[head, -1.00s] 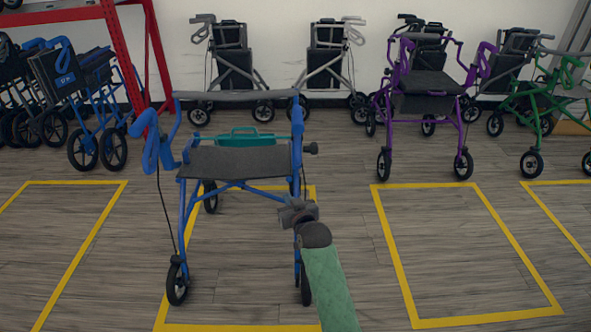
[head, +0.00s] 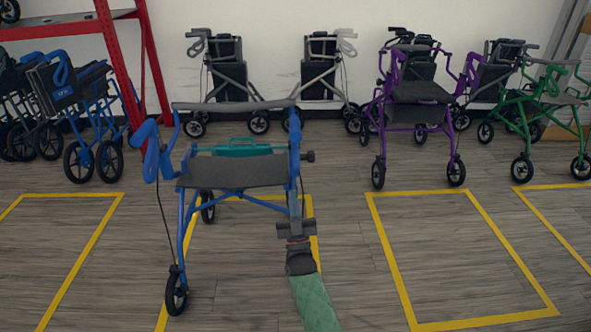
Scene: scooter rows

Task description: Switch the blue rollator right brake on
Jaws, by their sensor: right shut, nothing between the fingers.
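The blue rollator (head: 180,228) stands upright left of the middle in the head view, with a dark seat (head: 235,173), a grey backrest bar and a teal item (head: 240,148) behind the seat. On its left side a blue looped handle (head: 152,150) shows with a cable hanging from it. On its right side a dark grip end (head: 308,156) sticks out from the blue frame. My right gripper (head: 295,207) is shut and empty, pointing up in front of the right-hand frame, below that grip. It hides the lower right leg and wheel. My left gripper is out of view.
Yellow floor outlines (head: 385,260) mark bays; the one to the right is empty. Grey rollators (head: 228,80), a purple rollator (head: 420,92) and a green rollator (head: 550,100) stand along the back. Folded blue walkers (head: 85,105) and a red rack (head: 125,60) stand left.

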